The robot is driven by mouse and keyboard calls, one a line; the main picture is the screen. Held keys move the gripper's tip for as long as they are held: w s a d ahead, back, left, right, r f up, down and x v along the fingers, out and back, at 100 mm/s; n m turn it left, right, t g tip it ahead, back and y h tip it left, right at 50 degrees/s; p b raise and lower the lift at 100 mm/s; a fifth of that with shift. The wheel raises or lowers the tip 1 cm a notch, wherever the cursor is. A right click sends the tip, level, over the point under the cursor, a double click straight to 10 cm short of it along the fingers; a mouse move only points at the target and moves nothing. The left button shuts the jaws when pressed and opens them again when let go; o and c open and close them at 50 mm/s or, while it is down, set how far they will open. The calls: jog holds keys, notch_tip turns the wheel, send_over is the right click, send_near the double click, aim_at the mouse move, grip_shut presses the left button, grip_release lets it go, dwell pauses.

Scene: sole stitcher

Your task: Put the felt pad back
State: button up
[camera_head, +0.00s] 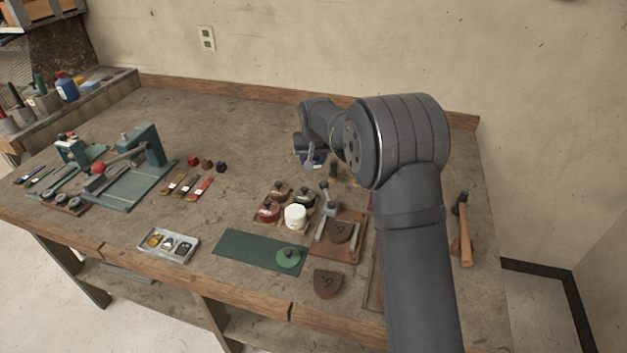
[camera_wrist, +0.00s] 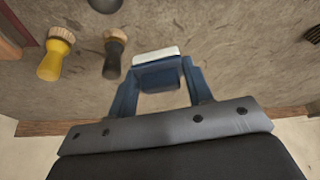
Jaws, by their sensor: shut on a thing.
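In the wrist view, my gripper (camera_wrist: 158,78) is shut on a small blue block with a white strip along its far edge, which looks like the felt pad (camera_wrist: 157,54). The blue fingers stand on either side of it. In the head view, my gripper (camera_head: 308,150) is over the back right part of the workbench, with a bit of blue at its tip (camera_head: 313,161). The gap between the pad and the bench top is too small to judge. My arm hides part of the bench on the right.
A white jar (camera_head: 295,216), a green mat (camera_head: 235,248), a metal tray (camera_head: 190,255) and a hammer (camera_head: 464,232) are on the bench.

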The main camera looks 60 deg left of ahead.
aim_at(313, 181)
jog(key=shift+f, duration=3.6)
jog(key=shift+f, duration=0.15)
jog(key=o, duration=0.6)
jog(key=shift+o, duration=0.2)
jog(key=shift+d+r, duration=0.1)
jog(key=shift+r, duration=0.45)
jog(key=v, duration=1.1)
jog(key=shift+d+r, duration=0.1)
